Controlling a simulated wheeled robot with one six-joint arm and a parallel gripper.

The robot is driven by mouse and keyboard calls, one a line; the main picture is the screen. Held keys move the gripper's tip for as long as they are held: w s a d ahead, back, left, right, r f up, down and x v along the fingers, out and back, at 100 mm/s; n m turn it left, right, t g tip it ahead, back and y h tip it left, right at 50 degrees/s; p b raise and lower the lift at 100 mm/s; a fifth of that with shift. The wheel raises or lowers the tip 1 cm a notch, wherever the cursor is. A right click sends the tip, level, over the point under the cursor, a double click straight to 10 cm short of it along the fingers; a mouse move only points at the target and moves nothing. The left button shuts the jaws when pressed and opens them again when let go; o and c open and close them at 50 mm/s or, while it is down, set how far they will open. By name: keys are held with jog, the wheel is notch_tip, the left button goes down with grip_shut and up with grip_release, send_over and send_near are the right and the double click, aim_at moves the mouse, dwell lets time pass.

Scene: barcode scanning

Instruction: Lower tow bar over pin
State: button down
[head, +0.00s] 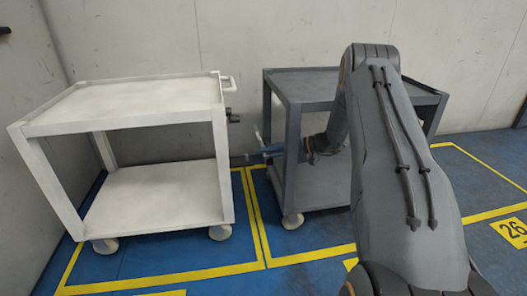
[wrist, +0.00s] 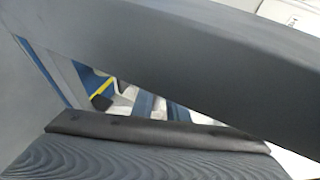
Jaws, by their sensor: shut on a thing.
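A white cart (head: 125,112) stands at the left in the head view, and a grey cart (head: 292,150) stands at the right. My gripper (head: 270,150) is small and partly hidden, at the left side of the grey cart, in the gap between the carts. A thin bluish-grey piece, likely the tow bar (head: 259,135), sticks up at the gripper. In the wrist view a ridged dark finger pad (wrist: 130,160) fills the bottom, and a broad grey surface crosses above it. The jaws are shut on the bar, though the grip itself is unclear. I cannot make out the pin.
Dark fittings (head: 232,115) and a white handle (head: 227,83) project from the white cart's right side. Yellow lines (head: 257,215) mark bays on the blue floor (head: 310,240). Pale walls stand close behind both carts. My arm hides part of the grey cart.

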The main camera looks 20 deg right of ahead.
jog(key=shift+a+f, duration=0.1)
jog(key=shift+a, duration=0.35)
jog(key=c, duration=1.7)
grip_release()
jog(key=shift+a, duration=0.1)
jog(key=shift+c, duration=0.2)
jog(key=shift+d, duration=0.2)
jog(key=p+v, duration=0.3)
jog(key=v, duration=0.4)
jog(key=shift+s+d, duration=0.15)
jog(key=shift+s, duration=0.05)
